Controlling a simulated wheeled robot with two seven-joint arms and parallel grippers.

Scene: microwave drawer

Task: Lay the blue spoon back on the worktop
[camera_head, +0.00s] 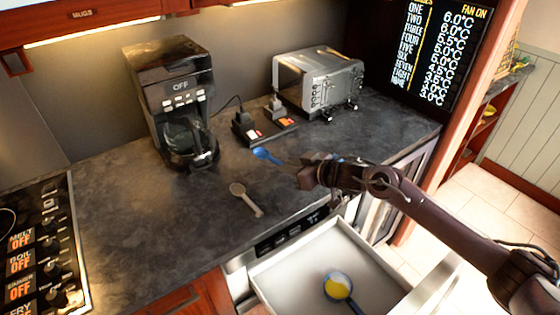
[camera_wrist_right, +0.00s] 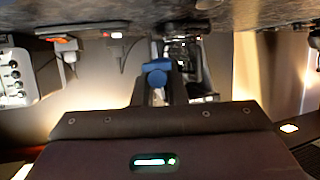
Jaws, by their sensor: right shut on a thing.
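The blue spoon (camera_head: 266,155) shows at the tip of my right gripper (camera_head: 292,168), its bowl pointing left over the worktop (camera_head: 130,210). My right gripper is shut on it. In the right wrist view the spoon (camera_wrist_right: 155,72) sticks out between the fingers, and that picture is upside down, with the worktop along its top. The spoon looks close to the worktop, but I cannot tell whether it touches. The gripper hides its handle. My left gripper is not in view.
A grey spoon (camera_head: 245,199) lies on the worktop nearby. An open drawer (camera_head: 290,279) below holds a blue utensil with a yellow inside (camera_head: 338,287). A coffee maker (camera_head: 168,85), a toaster (camera_head: 318,82) and plugs on a power strip (camera_head: 265,131) stand behind. The left middle worktop is clear.

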